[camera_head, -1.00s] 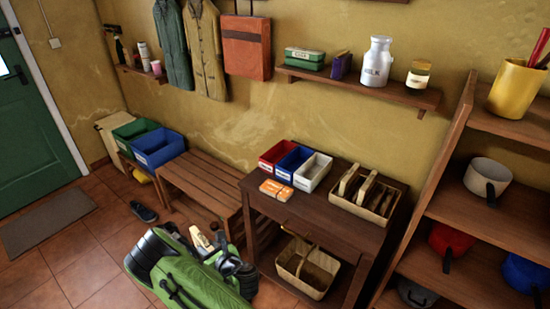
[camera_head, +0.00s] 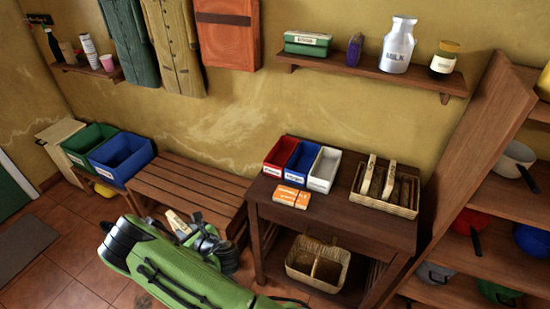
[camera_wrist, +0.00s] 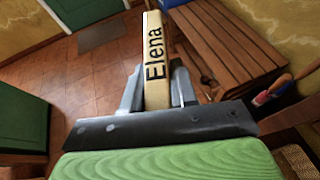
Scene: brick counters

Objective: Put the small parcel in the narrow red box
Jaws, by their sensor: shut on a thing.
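My gripper (camera_wrist: 157,88) is shut on a cream-tan parcel (camera_wrist: 155,55) with "Elena" printed in dark letters along it. The parcel stands out between the two grey fingers. In the head view the parcel (camera_head: 179,222) shows as a small pale shape by my folded green arm, low in front of the slatted bench. The narrow red box (camera_head: 281,157) stands on the dark wooden table, leftmost in a row of three narrow boxes. It has a white label on its front. My gripper is well to the left of it and lower, apart from the table.
A blue box (camera_head: 300,163) and a white box (camera_head: 323,170) stand right of the red one. An orange packet (camera_head: 291,197) lies in front. A divided basket (camera_head: 385,191) is on the right of the table (camera_head: 330,225). A slatted bench (camera_head: 188,188) is to the left.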

